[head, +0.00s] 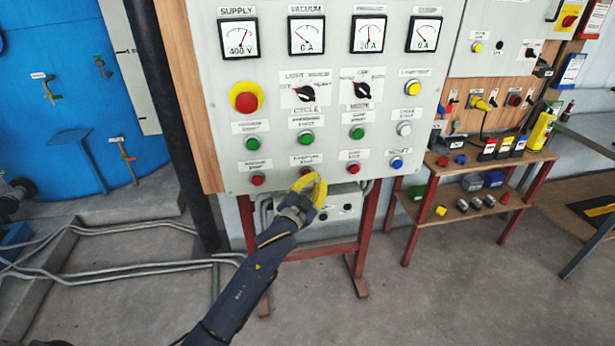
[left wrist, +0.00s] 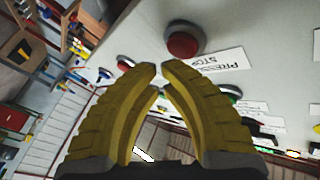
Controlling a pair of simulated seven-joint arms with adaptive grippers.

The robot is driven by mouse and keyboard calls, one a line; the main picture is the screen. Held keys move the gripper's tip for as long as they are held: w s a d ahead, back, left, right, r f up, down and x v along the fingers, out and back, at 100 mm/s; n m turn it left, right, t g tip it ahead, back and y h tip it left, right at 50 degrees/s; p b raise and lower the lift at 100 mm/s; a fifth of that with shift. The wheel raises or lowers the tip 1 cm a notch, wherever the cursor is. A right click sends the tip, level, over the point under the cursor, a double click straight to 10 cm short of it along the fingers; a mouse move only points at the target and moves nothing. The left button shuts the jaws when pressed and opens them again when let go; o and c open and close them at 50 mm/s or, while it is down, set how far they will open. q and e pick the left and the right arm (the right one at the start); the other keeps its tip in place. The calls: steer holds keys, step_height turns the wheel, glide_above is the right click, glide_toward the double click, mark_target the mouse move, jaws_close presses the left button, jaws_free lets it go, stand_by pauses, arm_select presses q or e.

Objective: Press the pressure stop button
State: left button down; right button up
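The pressure stop button is a round red button (left wrist: 184,44) in a dark collar, with a white label (left wrist: 222,61) reading "PRESSURE STOP" beside it in the left wrist view. In the head view the button (head: 306,171) sits in the bottom row of the light grey control panel (head: 325,130), partly covered by my gripper. My left gripper (head: 317,183) has yellow fingers and is raised in front of the panel's lower edge. In the left wrist view its fingertips (left wrist: 161,66) meet with nothing between them, just short of the button. My right gripper is out of view.
Red buttons (head: 257,180) and (head: 353,168) flank the stop button, with a blue button (head: 396,162) farther right. Green buttons (head: 305,137) lie above, and a large red emergency knob (head: 246,101) is upper left. A grey box (head: 345,203) is below the panel. A wooden shelf (head: 480,165) stands right.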

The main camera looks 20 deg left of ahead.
arm_select(q)
steer(key=shift+w+a, duration=0.45)
steer(key=shift+w, duration=0.3)
stand_by(1.0)
steer(key=shift+s+d, duration=0.1)
steer(key=shift+s, duration=0.05)
steer(key=shift+s+d, duration=0.35)
steer(key=shift+s, duration=0.4)
steer(key=shift+s+d, duration=0.4)
steer(key=shift+s, duration=0.3)
steer(key=shift+s+d, duration=0.4)
steer(key=shift+s, duration=0.3)
steer(key=shift+s+d, duration=0.4)
steer(key=shift+s, duration=0.3)
